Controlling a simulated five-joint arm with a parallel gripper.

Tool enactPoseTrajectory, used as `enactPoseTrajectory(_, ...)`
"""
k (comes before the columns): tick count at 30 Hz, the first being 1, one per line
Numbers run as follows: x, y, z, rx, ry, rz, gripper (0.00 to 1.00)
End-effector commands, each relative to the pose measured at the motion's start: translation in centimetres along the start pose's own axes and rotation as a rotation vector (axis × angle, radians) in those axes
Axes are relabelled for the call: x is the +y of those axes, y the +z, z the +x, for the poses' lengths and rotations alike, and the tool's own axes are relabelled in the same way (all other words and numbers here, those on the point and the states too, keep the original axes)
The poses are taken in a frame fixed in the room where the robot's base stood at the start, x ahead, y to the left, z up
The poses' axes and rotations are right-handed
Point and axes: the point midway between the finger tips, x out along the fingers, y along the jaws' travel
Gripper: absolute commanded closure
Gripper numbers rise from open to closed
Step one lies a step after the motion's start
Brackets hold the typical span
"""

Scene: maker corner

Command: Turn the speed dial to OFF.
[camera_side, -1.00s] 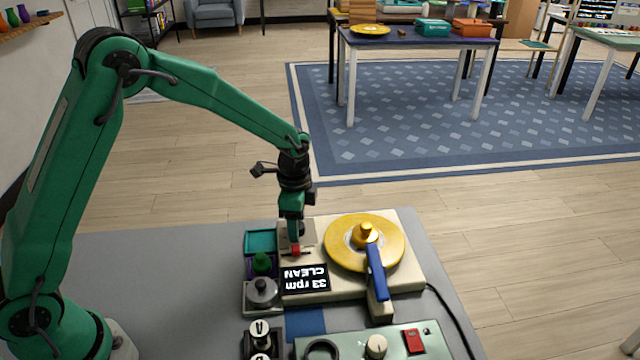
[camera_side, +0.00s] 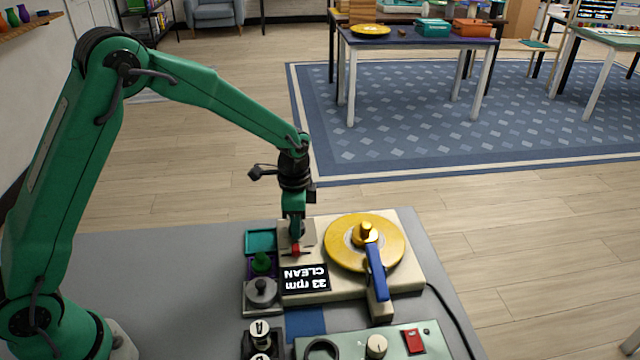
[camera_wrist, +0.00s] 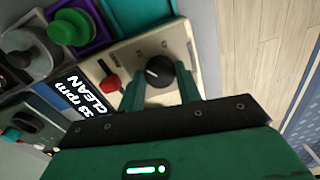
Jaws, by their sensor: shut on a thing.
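The speed dial (camera_wrist: 161,71) is a round black knob with a white pointer mark on a pale panel. In the wrist view the mark points to the left of the picture. My gripper (camera_wrist: 159,82) has one green finger on each side of the dial and is shut on it. In the side view my gripper (camera_side: 296,232) points down at the back left of the cream record player (camera_side: 405,285), and its fingers hide most of the dial. The small letters around the dial are too blurred to read. The black display (camera_side: 305,278) reads "33 rpm" and "CLEAN".
A red switch (camera_wrist: 109,84) sits close beside the dial. The yellow platter (camera_side: 340,254) and blue tonearm (camera_side: 376,272) are to the right. A tray with a green knobbed piece (camera_side: 261,262) and a grey knobbed piece (camera_side: 262,291) stands to the left.

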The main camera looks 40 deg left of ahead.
Motion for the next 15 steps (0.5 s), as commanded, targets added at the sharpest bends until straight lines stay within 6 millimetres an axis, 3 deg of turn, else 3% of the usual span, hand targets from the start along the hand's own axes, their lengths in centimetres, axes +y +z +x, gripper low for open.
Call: enactPoseTrajectory(15, -0.01, -0.06, -0.08, 0.001, -0.001, -0.437, 0.89)
